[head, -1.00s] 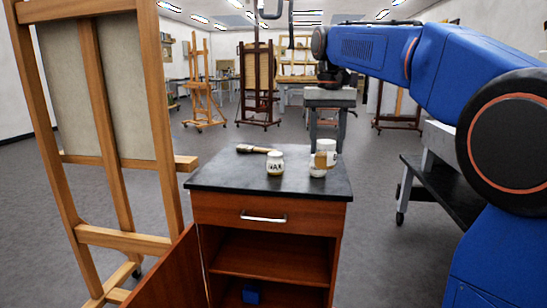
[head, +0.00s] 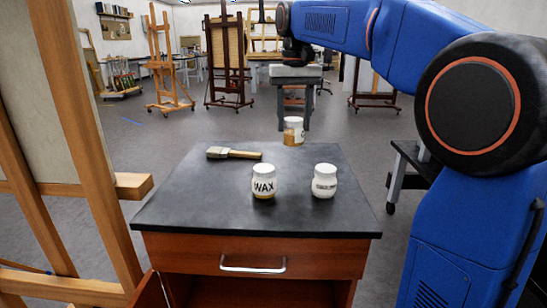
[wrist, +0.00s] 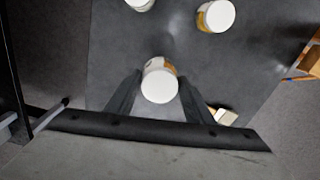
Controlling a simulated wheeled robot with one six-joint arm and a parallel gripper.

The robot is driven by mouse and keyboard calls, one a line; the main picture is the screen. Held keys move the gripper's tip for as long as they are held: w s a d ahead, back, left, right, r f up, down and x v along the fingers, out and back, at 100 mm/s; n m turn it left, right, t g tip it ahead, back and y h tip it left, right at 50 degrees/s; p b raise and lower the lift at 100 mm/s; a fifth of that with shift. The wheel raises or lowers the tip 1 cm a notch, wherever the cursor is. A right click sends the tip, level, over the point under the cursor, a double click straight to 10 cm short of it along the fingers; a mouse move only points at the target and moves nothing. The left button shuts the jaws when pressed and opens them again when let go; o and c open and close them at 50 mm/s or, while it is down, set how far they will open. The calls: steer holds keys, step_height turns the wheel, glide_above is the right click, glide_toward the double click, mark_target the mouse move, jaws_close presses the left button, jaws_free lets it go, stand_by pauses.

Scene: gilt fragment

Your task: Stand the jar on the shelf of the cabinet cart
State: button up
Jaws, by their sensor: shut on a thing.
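My gripper (head: 294,125) is shut on a white jar with a brown-yellow label (head: 293,131), at the far edge of the cart top. In the wrist view the white lid of this jar (wrist: 160,86) shows between the two dark fingers (wrist: 160,95). I cannot tell whether it touches the top. The cabinet cart (head: 250,215) has a dark top and a reddish wood body. Its drawer (head: 300,255) is shut, with the open compartment (head: 262,292) below mostly cut off by the frame. The shelf inside is not clearly seen.
A WAX jar (head: 264,181) and another white jar (head: 323,182) stand on the top, nearer me. A brush (head: 233,153) lies at the back left. A wooden easel (head: 75,150) stands close on the left. The cabinet door (head: 150,290) hangs open at lower left.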

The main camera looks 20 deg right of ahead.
mark_target(294, 119)
steer(key=shift+f, duration=4.2)
steer(key=shift+f, duration=0.1)
steer(key=o, duration=1.2)
steer(key=shift+c, duration=0.2)
step_height(294, 119, up, 12)
steer(key=shift+s+r, duration=0.1)
